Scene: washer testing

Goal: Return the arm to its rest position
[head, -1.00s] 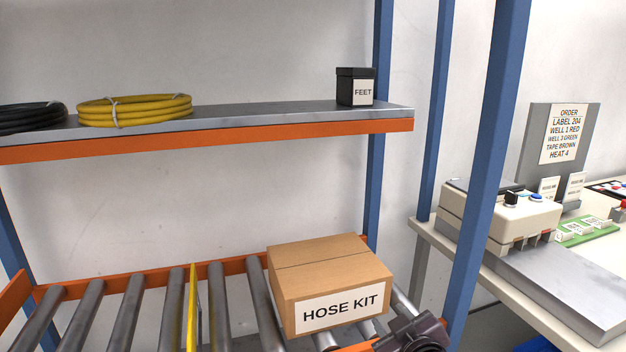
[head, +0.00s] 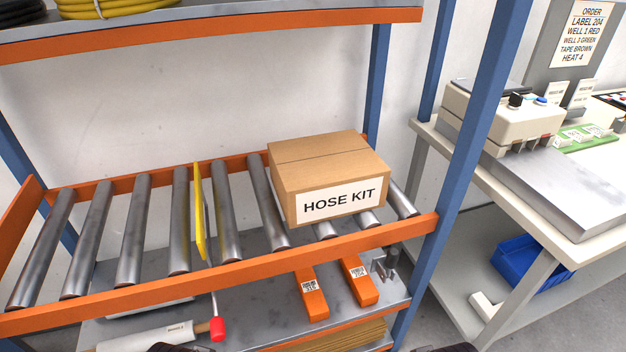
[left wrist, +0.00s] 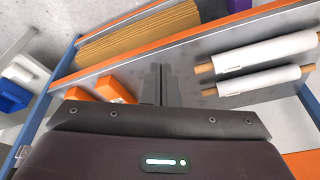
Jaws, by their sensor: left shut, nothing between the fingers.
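My left gripper (left wrist: 161,84) shows in the left wrist view, its dark fingers together with nothing between them. It hangs in front of the rack's lower shelf and appears clear of the things there. In the head view only slivers of dark parts, probably my arms, show at the bottom edge. My right gripper's fingers are not seen. The brown HOSE KIT box (head: 330,175) sits closed on the right part of the roller conveyor (head: 180,225), apart from any gripper.
The orange-edged rack has blue posts (head: 475,150). A yellow plate (head: 200,215) stands between rollers. Below are two orange boxes (head: 312,297) and white rolls (left wrist: 268,48). A workbench (head: 570,190) with a machine (head: 500,118) and a blue bin (head: 525,262) stand right.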

